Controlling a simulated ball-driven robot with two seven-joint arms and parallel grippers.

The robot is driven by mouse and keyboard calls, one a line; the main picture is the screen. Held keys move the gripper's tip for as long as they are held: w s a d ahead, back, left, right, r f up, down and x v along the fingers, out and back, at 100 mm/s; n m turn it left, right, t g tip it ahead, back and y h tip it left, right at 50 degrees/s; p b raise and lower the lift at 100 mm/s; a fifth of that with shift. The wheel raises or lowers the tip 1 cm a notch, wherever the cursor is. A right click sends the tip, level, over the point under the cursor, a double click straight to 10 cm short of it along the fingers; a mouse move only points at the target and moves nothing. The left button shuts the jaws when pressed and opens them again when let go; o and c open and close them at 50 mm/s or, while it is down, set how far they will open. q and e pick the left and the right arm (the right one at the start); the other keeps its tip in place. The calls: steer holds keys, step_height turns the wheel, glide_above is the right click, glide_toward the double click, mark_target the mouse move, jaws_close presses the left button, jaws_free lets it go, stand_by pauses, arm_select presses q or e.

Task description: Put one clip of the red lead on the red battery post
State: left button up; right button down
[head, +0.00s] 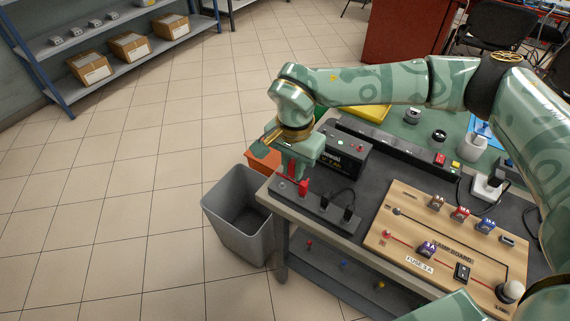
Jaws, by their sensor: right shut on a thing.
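The battery (343,158) is a dark box at the left end of the bench, with the red battery post (361,147) on its top. My right gripper (292,166) is left of the battery, above the bench's left edge, and is shut on a red clip (291,172). A second red clip (303,188) stands on the dark rack (323,211) just below the gripper. The red lead's cable is mostly hidden or too small to follow. The gripper is apart from the red post. My left gripper is out of view.
Black clips (350,212) with a black cable stand on the rack. A wooden lamp board (405,262) lies to the right. A grey bin (238,213) stands on the floor beside the bench. An orange container (262,159) sits behind the gripper.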

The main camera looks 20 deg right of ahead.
steer(key=s+d+r+p, duration=0.1)
steer(key=s+r+p, duration=0.2)
steer(key=s+r, duration=0.3)
steer(key=shift+s+r+p, duration=0.2)
steer(key=shift+s+p, duration=0.1)
steer(key=shift+s, duration=0.95)
steer(key=shift+w+d, duration=0.1)
steer(key=shift+d, duration=0.05)
glide_above(361, 145)
step_height(361, 145, down, 4)
steer(key=shift+f, duration=1.2)
steer(key=shift+f+p, duration=0.45)
steer(key=shift+f, duration=0.3)
stand_by(0.5)
stand_by(0.4)
